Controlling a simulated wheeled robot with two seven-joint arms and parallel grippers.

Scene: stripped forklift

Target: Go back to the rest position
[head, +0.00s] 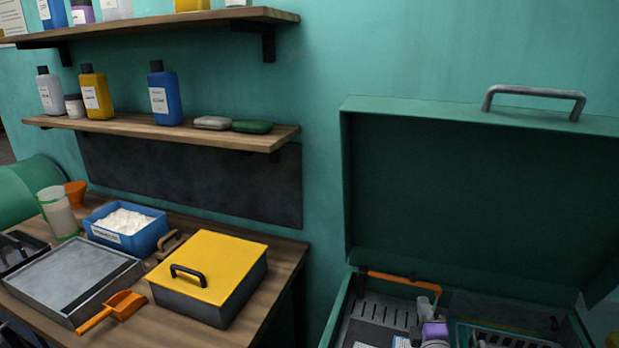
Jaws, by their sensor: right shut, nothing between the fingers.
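The only view is from the head. Little of my right gripper can be made out among the dark shapes low in the picture at the right. It is shut, and I see nothing held in it. My left gripper is not in view. The open green case (345,305) fills the lower right, with its lid (470,190) raised and a grey handle (535,92) on top. Inside are an orange bar (403,279), a slotted grey panel (385,310) and a purple and grey item (434,330). The bottom edge cuts off the case's front.
At the left, a wooden bench (285,255) holds a yellow-lidded box (215,265), an orange scoop (112,309), a grey tray (75,280) and a blue bin (150,235) of white powder. Wall shelves (200,132) carry bottles. Bare wall lies between bench and case.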

